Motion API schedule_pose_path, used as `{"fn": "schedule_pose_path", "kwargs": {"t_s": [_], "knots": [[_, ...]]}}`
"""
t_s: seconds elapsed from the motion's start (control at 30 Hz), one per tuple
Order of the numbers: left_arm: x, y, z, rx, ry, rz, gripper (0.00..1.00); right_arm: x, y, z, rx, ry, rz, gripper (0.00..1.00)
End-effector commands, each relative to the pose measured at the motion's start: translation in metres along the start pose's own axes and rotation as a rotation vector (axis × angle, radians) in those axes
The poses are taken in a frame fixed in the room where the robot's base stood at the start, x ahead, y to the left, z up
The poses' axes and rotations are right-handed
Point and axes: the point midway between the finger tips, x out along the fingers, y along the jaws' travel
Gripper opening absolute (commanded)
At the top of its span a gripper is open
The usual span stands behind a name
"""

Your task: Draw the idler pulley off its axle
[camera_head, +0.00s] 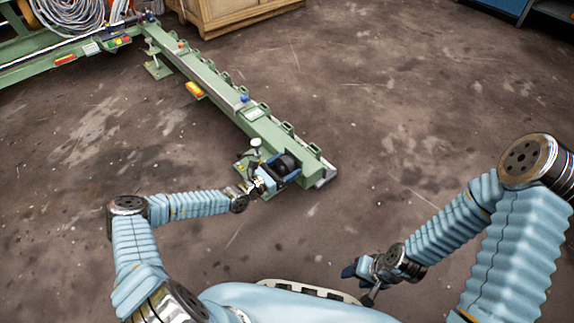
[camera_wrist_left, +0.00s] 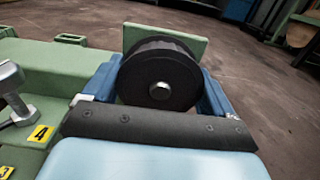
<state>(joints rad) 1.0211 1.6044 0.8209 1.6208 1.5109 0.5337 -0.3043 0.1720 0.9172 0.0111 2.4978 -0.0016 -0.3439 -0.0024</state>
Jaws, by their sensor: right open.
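In the head view the pulley (camera_head: 287,161) is partly covered by my left gripper (camera_head: 279,171). The blue fingers of my left gripper (camera_wrist_left: 160,88) lie along both sides of the pulley's rim and appear to touch it. My right gripper (camera_head: 358,284) is open and empty, low near my body, away from the beam.
A bolt-like post (camera_wrist_left: 12,84) and yellow number labels (camera_wrist_left: 40,134) are left of the pulley. A wooden crate (camera_head: 225,14) and a coil of cable (camera_head: 80,12) stand at the back. The floor (camera_head: 430,110) right of the beam is clear.

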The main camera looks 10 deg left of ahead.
Motion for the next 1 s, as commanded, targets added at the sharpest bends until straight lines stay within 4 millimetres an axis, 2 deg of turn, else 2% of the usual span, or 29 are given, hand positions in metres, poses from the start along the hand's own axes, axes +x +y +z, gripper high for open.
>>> {"fn": "schedule_pose_path", "kwargs": {"t_s": [0.03, 0.13, 0.17, 1.0], "knots": [[0.000, 0.000, 0.000, 0.000, 0.000, 0.000, 0.66, 0.000, 0.000, 0.000, 0.000, 0.000, 0.000, 0.54], [0.000, 0.000, 0.000, 0.000, 0.000, 0.000, 0.51, 0.000, 0.000, 0.000, 0.000, 0.000, 0.000, 0.54], [0.000, 0.000, 0.002, 0.001, -0.003, 0.000, 0.50, 0.000, 0.000, 0.000, 0.000, 0.000, 0.000, 0.54], [-0.022, 0.001, 0.002, 0.002, -0.002, 0.000, 0.49, -0.010, -0.004, 0.000, 0.000, 0.000, 0.000, 0.54]]}}
